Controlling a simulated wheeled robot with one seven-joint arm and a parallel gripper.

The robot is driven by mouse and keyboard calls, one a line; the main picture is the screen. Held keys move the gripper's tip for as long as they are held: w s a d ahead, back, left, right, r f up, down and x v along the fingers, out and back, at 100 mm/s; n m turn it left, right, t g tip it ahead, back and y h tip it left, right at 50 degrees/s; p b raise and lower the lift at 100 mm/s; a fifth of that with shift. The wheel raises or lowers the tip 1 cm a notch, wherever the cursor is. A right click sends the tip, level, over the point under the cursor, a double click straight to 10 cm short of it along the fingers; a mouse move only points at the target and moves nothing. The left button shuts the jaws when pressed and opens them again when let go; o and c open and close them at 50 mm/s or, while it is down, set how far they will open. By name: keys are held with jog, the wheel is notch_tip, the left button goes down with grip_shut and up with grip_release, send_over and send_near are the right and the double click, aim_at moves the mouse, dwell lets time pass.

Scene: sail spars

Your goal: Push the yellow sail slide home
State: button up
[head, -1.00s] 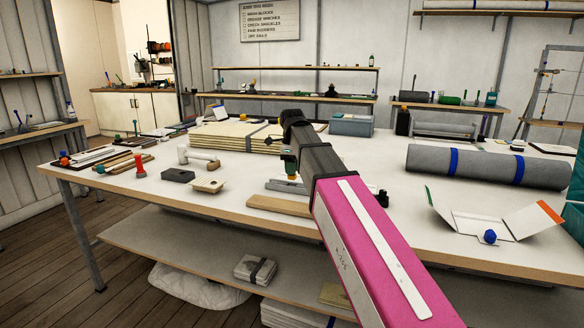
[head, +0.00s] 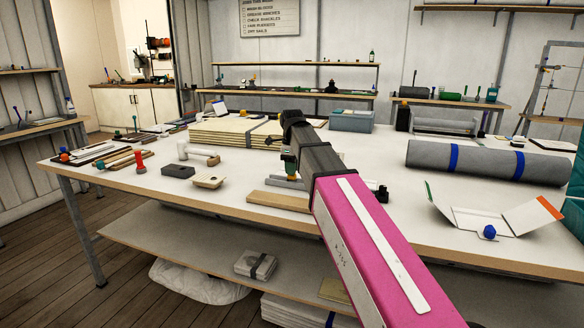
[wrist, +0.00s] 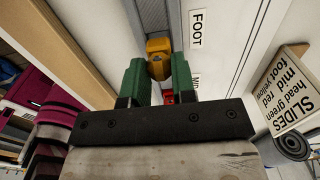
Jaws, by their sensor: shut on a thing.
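The yellow sail slide (wrist: 159,58) sits at the grey track (wrist: 152,18) in the wrist view, beside a label reading FOOT (wrist: 197,29). My gripper (wrist: 160,70) has its green fingers on either side of the yellow slide and is shut on it. A red slide (wrist: 168,97) shows lower down between the fingers, close to the yellow one, partly hidden by my gripper. In the head view my gripper (head: 290,165) points down at the bench, and the slide is mostly hidden by it and my arm. I cannot tell how far along the track the slide is.
The white bench (head: 130,188) carries a wooden strip (head: 279,201) in front of my gripper. A sign (wrist: 285,90) lists slides: head green, mid red, foot yellow. A grey roll (head: 485,163) lies right.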

jog(key=shift+f, duration=0.8)
jog(key=o, duration=1)
jog(key=shift+r, duration=3.55)
